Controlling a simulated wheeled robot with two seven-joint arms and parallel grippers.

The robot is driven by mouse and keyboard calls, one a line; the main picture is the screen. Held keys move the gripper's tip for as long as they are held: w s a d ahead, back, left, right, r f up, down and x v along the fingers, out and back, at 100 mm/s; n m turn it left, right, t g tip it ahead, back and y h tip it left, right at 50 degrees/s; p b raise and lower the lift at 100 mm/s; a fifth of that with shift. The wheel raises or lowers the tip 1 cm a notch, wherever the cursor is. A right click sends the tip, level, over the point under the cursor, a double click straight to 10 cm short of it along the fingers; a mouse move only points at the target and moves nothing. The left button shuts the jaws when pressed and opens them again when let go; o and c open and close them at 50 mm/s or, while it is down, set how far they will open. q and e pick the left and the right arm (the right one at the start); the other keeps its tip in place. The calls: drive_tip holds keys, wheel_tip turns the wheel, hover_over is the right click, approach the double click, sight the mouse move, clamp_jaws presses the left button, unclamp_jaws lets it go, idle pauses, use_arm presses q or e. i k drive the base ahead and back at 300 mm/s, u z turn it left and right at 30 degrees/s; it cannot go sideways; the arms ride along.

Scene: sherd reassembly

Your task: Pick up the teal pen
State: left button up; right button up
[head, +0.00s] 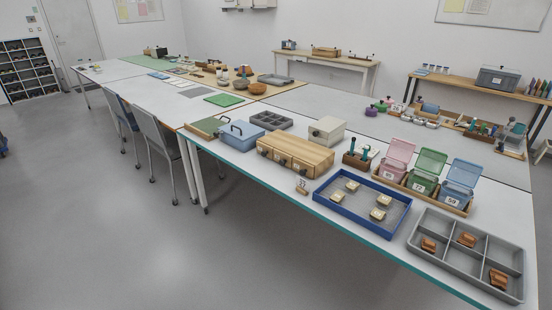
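No thing in the head view can be told for certain as the teal pen. A small brown holder (355,161) stands on the near table between the wooden drawer box and the lidded bins. Slim dark teal upright items (365,152) stand in it; they are too small to tell whether one is a pen. Neither of my grippers shows in the view.
The near table (262,183) bears a wooden drawer box (296,154), a blue tray (341,219) with several small pale blocks, a grey divided tray (462,284) with brown sherds, and lidded bins (388,175). Two chairs (152,151) stand left. Floor (110,220) is clear.

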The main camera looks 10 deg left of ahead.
sight(366, 150)
drive_tip(key=z, duration=0.4)
drive_tip(key=k, duration=0.5)
drive_tip(key=z, duration=1.1)
drive_tip(key=i, duration=0.9)
drive_tip(key=u, duration=0.85)
drive_tip(key=i, duration=0.45)
drive_tip(key=u, duration=0.45)
